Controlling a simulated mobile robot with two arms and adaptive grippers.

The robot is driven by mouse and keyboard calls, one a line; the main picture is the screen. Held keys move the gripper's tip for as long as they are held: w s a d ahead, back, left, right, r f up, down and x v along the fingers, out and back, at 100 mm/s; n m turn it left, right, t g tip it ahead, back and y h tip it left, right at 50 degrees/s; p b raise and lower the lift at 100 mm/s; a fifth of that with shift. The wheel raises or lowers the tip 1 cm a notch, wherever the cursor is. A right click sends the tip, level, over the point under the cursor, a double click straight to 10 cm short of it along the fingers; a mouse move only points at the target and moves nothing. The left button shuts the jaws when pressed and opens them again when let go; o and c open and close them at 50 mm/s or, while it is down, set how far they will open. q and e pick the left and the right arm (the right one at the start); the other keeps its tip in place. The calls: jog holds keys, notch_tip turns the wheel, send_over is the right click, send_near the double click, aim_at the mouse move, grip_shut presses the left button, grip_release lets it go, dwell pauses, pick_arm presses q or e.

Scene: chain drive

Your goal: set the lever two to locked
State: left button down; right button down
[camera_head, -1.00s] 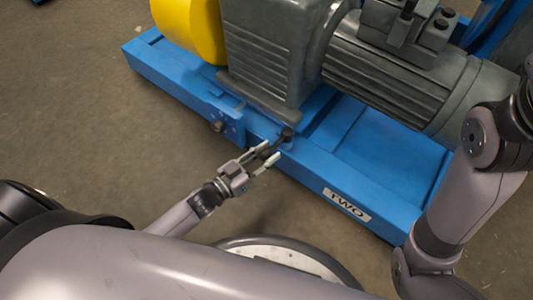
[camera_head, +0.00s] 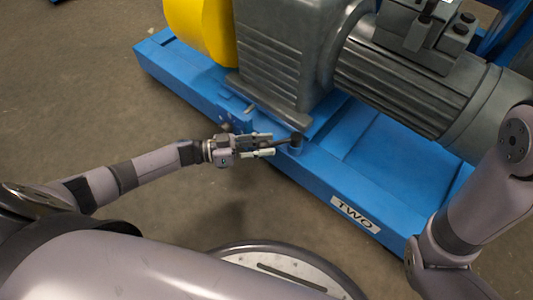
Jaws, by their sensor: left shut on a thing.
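The lever (camera_head: 284,144) is a short dark handle with a dark round pivot on the front edge of the blue base frame (camera_head: 385,228), which bears a TWO label (camera_head: 355,214). The lever now points left along the frame's front. My left gripper (camera_head: 271,145) reaches in from the left and is shut on the lever, its pale fingers on either side of the handle. Part of the lever is hidden between the fingers. My right arm shows at the right, but its gripper is out of view.
A grey motor (camera_head: 405,90) and a ribbed grey gearbox (camera_head: 285,55) stand on the blue frame, with a yellow guard (camera_head: 203,28) at the back left. Bare floor (camera_head: 85,95) lies free to the left.

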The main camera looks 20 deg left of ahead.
pick_arm(q)
jog(key=shift+w+a+m+g+h+b, duration=0.4)
jog(key=shift+m+g+b, duration=0.2)
jog(key=shift+g, duration=0.3)
jog(key=shift+d, duration=0.1)
jog(key=c, duration=1.2)
grip_release()
notch_tip(320, 180, up, 10)
jog(key=shift+c, duration=0.5)
